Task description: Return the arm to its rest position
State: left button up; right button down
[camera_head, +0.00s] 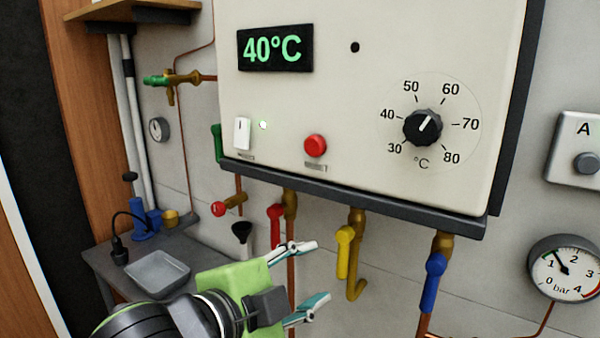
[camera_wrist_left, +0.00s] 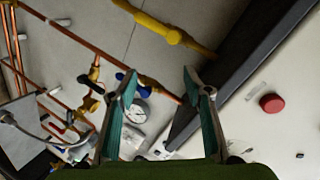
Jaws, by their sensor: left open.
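My left gripper (camera_head: 308,278) comes in from the lower left of the head view, below the white boiler panel (camera_head: 300,105). Its two fingers are apart and nothing is between them. In the left wrist view the open fingers (camera_wrist_left: 160,110) show at left and right, with pipes and a gauge visible behind the gap. My right arm and gripper are in neither view.
The panel has a 40°C display (camera_head: 275,47), a red button (camera_head: 315,145) and a dial (camera_head: 422,126). Red (camera_head: 275,225), yellow (camera_head: 344,252) and blue (camera_head: 432,282) valve handles hang below it. A grey bench (camera_head: 105,268) with a tray (camera_head: 158,274) stands left.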

pick_arm(q)
jog(key=s+a+f+n+g+y, duration=0.2)
jog(key=a+f+n, duration=0.3)
jog(key=f, duration=0.6)
jog(key=s+a+f+n+g+y, duration=0.15)
jog(key=a+f+n, duration=0.35)
jog(key=f, duration=0.6)
jog(key=s+a+f+n+g+y, duration=0.2)
jog(key=s+a+f+n, duration=0.3)
jog(key=s+f, duration=0.45)
jog(key=s+a+f+n+g+y, duration=0.2)
jog(key=s+a+f+g+y, duration=0.1)
jog(key=s+a+f, duration=0.6)
notch_tip(320, 180, down, 26)
jog(key=s+d+g, duration=0.1)
jog(key=d, duration=0.1)
jog(key=s+a+f+g, duration=0.1)
jog(key=s+a+f, duration=0.1)
jog(key=s+f, duration=1.4)
jog(key=shift+s+a+f, duration=0.25)
jog(key=shift+s+a, duration=0.05)
jog(key=shift+s, duration=0.3)
